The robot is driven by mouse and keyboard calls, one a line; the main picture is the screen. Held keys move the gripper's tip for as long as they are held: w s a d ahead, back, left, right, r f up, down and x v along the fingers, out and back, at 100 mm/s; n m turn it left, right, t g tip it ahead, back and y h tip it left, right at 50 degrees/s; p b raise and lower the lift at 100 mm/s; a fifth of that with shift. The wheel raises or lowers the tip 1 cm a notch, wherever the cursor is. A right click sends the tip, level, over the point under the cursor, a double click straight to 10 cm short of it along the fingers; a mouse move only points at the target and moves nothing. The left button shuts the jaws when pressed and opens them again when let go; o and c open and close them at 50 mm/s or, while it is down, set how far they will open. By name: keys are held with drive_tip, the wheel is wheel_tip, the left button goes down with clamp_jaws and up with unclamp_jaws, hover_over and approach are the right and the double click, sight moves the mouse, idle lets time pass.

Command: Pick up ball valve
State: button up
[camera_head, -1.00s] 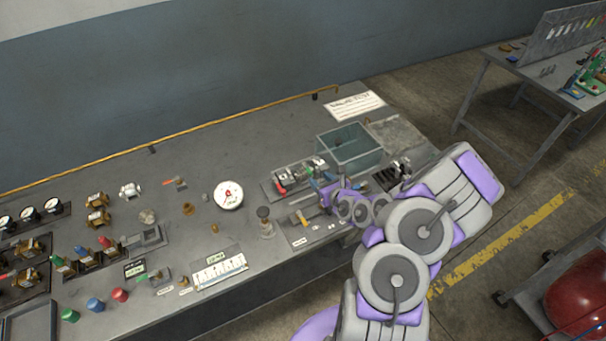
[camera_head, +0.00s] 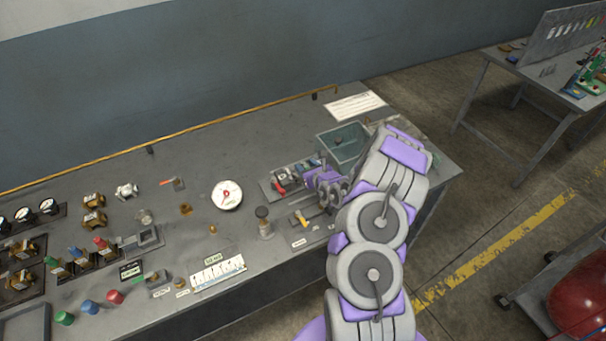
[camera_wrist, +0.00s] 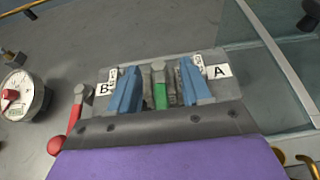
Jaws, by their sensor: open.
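In the wrist view, a ball valve with a green handle (camera_wrist: 160,93) lies between the two blue fingers of my gripper (camera_wrist: 159,68). The fingers stand apart on either side of it, and the grey palm hides its near end. The labels B (camera_wrist: 103,89) and A (camera_wrist: 218,71) flank the fingers.
A clear-walled bin (camera_head: 342,149) stands just behind and right of my gripper. A round white gauge (camera_head: 227,195) and a small post (camera_head: 264,222) stand to the left. Fittings crowd the bench's left part. The back strip of the bench is mostly clear.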

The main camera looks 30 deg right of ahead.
drive_tip(key=shift+x, duration=1.05)
clamp_jaws()
idle(0.6)
